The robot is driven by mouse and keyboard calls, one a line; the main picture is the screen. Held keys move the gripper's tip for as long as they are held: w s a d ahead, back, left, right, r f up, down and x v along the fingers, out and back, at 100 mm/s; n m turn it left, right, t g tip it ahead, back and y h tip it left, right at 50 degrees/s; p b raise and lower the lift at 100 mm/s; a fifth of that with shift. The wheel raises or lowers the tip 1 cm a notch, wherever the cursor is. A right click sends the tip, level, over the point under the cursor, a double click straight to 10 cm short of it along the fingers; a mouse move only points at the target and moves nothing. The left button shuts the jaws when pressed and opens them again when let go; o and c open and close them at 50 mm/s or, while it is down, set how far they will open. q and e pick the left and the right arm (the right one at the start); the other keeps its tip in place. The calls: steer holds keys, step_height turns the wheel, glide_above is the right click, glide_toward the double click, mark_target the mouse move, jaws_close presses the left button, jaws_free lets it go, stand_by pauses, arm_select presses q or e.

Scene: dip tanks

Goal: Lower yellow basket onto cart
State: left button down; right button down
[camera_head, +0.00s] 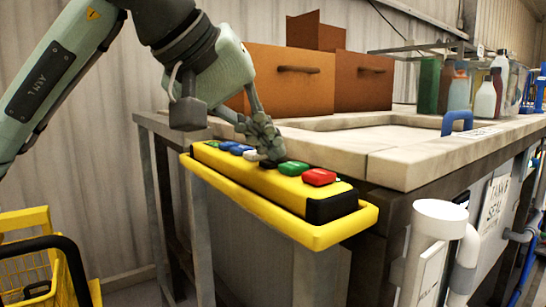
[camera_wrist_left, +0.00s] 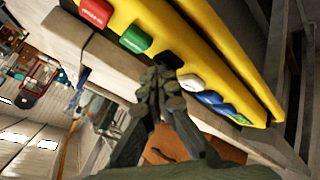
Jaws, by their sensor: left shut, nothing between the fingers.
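The yellow basket (camera_head: 30,262) shows at the lower left of the head view, cut off by the frame; a black curved bar runs in front of it. I cannot tell what it rests on, and I cannot identify a cart. A yellow control box (camera_head: 255,180) with coloured buttons sits in a yellow tray in the middle. My left gripper (camera_head: 270,152) is shut and empty, its fingertips down at the buttons between green and white. In the left wrist view the fingertips (camera_wrist_left: 165,72) overlap a dark button; whether they press it is unclear. My right gripper is not in view.
A tank with a pale rim (camera_head: 400,165) stands right of the control box. Brown boxes (camera_head: 290,80) and several bottles (camera_head: 485,98) stand behind it. A white pipe (camera_head: 436,240) rises at the front right. A corrugated wall is at the back left.

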mark_target(269, 162)
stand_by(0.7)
arm_select(q)
steer(key=shift+r+p, duration=0.65)
steer(key=shift+r, duration=0.2)
steer(key=shift+r, duration=0.1)
step_height(269, 162, up, 5)
steer(key=p, duration=0.4)
